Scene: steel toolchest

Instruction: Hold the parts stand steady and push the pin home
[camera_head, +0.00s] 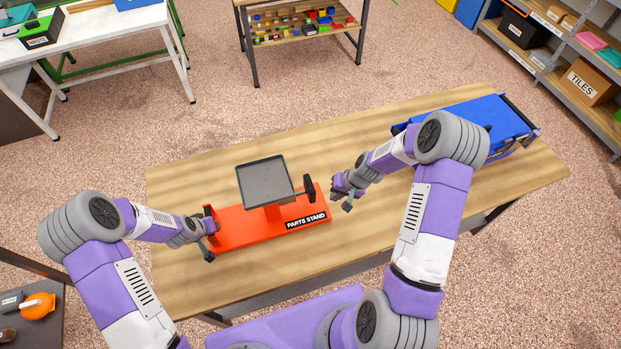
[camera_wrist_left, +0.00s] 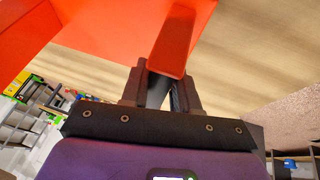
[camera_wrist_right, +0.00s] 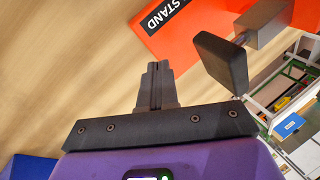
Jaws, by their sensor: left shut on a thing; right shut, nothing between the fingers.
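The orange-red parts stand (camera_head: 230,228) lies on the wooden table, with a grey tray (camera_head: 265,182) on top and its name on a dark label. At its right end is the pin's black head (camera_head: 308,188). In the right wrist view the pin head (camera_wrist_right: 220,62) stands off a grey block (camera_wrist_right: 268,22), with a short length of shaft showing between. My left gripper (camera_head: 210,228) is shut on the stand's red handle (camera_wrist_left: 172,42) at the left end. My right gripper (camera_head: 347,204) is shut and empty, just right of the pin head and apart from it.
A blue toolchest (camera_head: 485,120) stands at the table's right end, behind my right arm. Bare wooden tabletop (camera_head: 215,285) lies in front of the stand. Shelves with boxes (camera_head: 585,85) and another workbench (camera_head: 100,30) stand away from the table.

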